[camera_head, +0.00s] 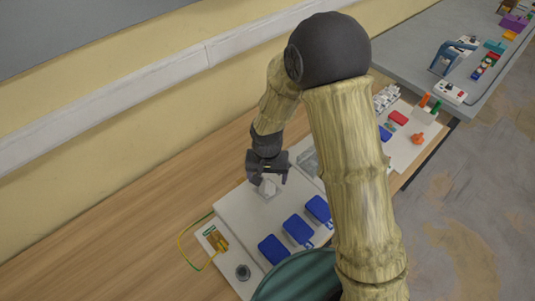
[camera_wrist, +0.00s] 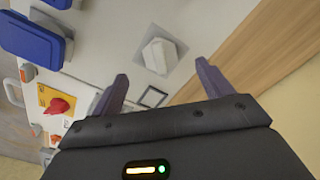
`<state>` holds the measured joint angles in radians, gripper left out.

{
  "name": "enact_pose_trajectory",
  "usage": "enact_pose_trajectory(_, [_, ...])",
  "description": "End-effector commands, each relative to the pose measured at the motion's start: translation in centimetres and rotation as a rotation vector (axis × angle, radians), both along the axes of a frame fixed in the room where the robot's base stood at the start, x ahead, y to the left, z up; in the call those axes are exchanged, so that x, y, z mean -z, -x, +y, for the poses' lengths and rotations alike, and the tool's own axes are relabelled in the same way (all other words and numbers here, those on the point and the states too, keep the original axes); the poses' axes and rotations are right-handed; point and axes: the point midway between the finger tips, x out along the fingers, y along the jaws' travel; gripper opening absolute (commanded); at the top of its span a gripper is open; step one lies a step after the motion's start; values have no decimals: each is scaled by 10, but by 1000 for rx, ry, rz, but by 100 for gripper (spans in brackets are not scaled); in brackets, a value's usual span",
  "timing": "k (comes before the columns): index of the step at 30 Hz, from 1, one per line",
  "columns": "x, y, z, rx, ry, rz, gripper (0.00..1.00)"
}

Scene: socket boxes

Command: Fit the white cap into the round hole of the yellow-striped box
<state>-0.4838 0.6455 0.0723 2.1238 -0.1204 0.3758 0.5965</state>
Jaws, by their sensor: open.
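A small white cap (camera_head: 268,187) stands on a grey square pad on the white board (camera_head: 238,212). It also shows in the wrist view (camera_wrist: 158,55), beyond my fingertips and roughly in line with the gap between them. My gripper (camera_head: 268,178) is open and empty, just above the cap; in the wrist view its two fingers (camera_wrist: 160,84) are spread apart. I cannot make out for sure a yellow-striped box with a round hole. A yellow patch (camera_head: 216,239) with a yellow-green wire loop lies at the board's left end, near a round grey part (camera_head: 243,272).
Several blue covers (camera_head: 298,229) stand along the board's front side. Another white board with red (camera_head: 398,117) and orange (camera_head: 417,138) parts lies to the right, partly behind my arm. Bare wood (camera_head: 110,235) is free at left. The wall runs behind.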

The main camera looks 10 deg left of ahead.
Motion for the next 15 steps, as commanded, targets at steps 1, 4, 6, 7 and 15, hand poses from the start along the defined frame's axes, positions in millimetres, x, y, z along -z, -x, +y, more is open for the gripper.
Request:
enact_pose_trajectory(1, [-8,-1,0,1,-2,-4,79])
enact_pose_trajectory(4, [-24,-1,1,1,-3,-5,79])
enact_pose_trajectory(6, [-36,-1,0,1,-3,-5,79])
enact_pose_trajectory(7, [-41,-1,0,1,-3,-6,79])
enact_pose_trajectory(15, [-90,0,0,1,-3,-6,79])
